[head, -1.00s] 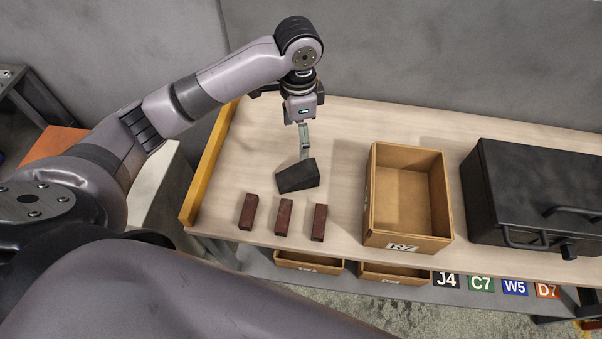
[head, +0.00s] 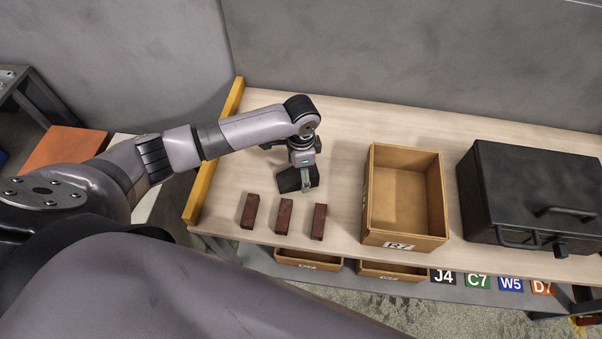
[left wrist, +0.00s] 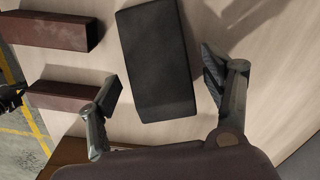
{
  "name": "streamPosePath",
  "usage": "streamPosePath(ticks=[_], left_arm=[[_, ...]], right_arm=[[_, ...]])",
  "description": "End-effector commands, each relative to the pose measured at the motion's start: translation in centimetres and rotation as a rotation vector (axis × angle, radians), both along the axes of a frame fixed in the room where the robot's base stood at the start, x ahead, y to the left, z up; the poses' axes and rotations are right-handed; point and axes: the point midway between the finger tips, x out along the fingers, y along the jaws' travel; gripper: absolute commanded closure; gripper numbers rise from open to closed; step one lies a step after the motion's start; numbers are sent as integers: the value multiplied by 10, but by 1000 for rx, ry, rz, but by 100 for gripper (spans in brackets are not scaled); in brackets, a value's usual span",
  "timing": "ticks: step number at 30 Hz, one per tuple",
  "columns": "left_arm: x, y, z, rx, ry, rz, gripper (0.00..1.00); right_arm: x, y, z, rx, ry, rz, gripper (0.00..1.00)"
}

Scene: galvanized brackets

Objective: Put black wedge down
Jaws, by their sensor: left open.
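The black wedge (head: 287,182) lies on the wooden table, behind a row of dark red blocks, and is partly hidden by my left gripper (head: 306,187) in the head view. My left gripper is open, low over the wedge. In the left wrist view the wedge (left wrist: 158,60) shows as a dark rectangular face between the two spread fingers of my left gripper (left wrist: 161,86), with a gap on either side. My right gripper is not in view.
Three dark red blocks (head: 284,217) stand near the front edge. An open, empty cardboard-coloured box (head: 404,240) labelled R7 is to the right, then a black case (head: 530,190). A yellow rail (head: 203,185) edges the table's left side. The table behind is clear.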

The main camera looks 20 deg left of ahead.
Motion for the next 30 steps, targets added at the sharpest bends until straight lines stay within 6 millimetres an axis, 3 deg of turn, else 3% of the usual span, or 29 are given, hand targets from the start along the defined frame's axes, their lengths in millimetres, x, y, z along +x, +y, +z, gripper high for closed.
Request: streamPosePath(ticks=[10,30], left_arm=[[0,0,-8,0,-1,0,28],[0,0,-7,0,-1,0,73]], right_arm=[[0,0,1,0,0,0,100],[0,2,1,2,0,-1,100]])
